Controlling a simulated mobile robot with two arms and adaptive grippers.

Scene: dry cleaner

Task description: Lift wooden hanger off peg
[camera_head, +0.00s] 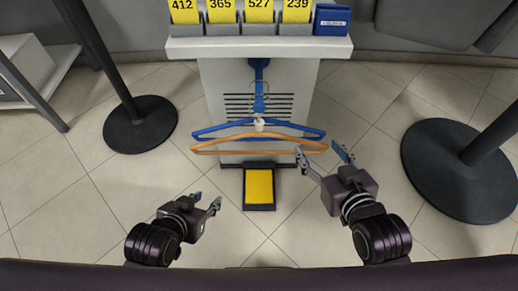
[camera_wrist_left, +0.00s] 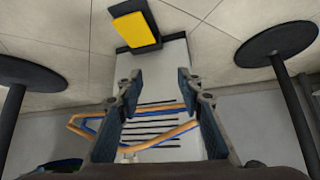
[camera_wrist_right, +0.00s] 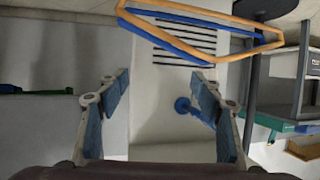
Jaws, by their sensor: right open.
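The wooden hanger (camera_head: 260,136) hangs in the middle of the head view, in front of a blue hanger (camera_head: 300,130). A small white piece (camera_head: 259,124) shows at the wooden hanger's top, and the peg under it is hard to make out. My right gripper (camera_head: 322,153) is open and empty, its fingers near the wooden hanger's right end; I cannot tell whether they touch. My left gripper (camera_head: 207,201) is open and empty, below the hanger's left end. The wooden hanger also shows in the left wrist view (camera_wrist_left: 83,131) and the right wrist view (camera_wrist_right: 180,42).
A white stand (camera_head: 222,85) with a slatted vent is behind the hangers. Yellow number cards (camera_head: 220,12) line its top shelf. A yellow-topped black pedal (camera_head: 259,186) lies below. Black post bases stand at left (camera_head: 140,125) and right (camera_head: 462,170).

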